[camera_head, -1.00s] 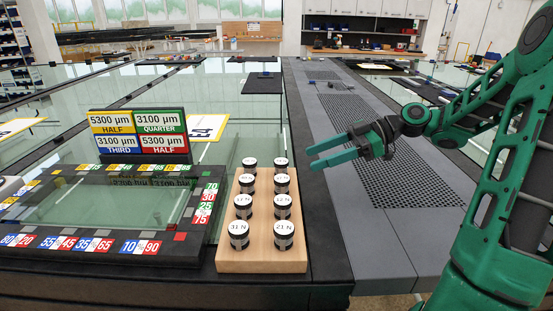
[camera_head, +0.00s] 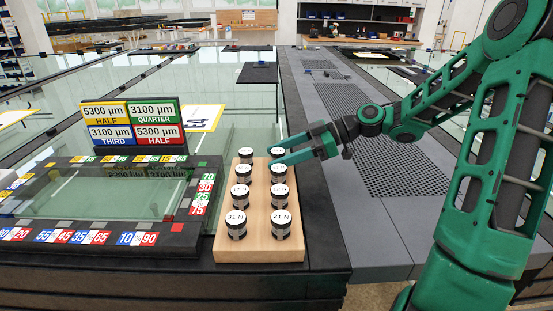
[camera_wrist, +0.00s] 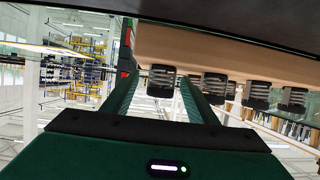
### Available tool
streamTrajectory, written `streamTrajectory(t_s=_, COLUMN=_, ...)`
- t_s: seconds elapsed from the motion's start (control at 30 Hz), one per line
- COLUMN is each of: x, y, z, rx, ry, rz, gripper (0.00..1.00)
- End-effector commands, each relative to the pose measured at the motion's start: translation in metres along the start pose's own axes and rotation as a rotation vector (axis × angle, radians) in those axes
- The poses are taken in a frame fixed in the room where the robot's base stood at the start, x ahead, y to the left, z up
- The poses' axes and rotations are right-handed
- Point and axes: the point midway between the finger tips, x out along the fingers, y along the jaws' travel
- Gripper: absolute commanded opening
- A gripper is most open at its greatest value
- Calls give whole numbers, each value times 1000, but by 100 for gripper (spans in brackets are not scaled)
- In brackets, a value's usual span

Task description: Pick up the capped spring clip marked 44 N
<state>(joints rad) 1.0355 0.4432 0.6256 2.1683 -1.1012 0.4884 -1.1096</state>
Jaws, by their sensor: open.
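Several black-sided clips with white, printed caps stand in two columns on a wooden block (camera_head: 258,246). The front-left clip (camera_head: 236,226) reads about 31 N and the front-right clip (camera_head: 281,226) about 21 N. The marks farther back are too small to read, so I cannot tell which clip is 44 N. My green gripper (camera_head: 273,154) is open and empty at the block's back right, by the rearmost right clips, partly covering them. In the wrist view, the block appears upside down, and one clip (camera_wrist: 162,81) shows between the two fingers (camera_wrist: 159,88), apart from both.
Left of the block lies a dark frame (camera_head: 150,238) with coloured number tiles. A sign (camera_head: 133,127) with thickness labels stands behind it. A grey perforated panel (camera_head: 385,165) lies to the right, under my arm. Other clips stand close beside the fingers.

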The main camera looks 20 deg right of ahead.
Motion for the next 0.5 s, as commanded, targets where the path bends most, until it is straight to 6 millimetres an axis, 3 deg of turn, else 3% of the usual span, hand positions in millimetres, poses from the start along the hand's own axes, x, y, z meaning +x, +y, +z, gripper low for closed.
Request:
streamTrajectory(t_s=0.3, x=5, y=0, z=0, rx=0, ry=-1, rz=0, gripper=50)
streamTrajectory(t_s=0.47, x=5, y=0, z=0, rx=0, ry=-1, rz=0, gripper=12)
streamTrajectory(t_s=0.5, x=5, y=0, z=0, rx=0, ry=-1, rz=0, gripper=8)
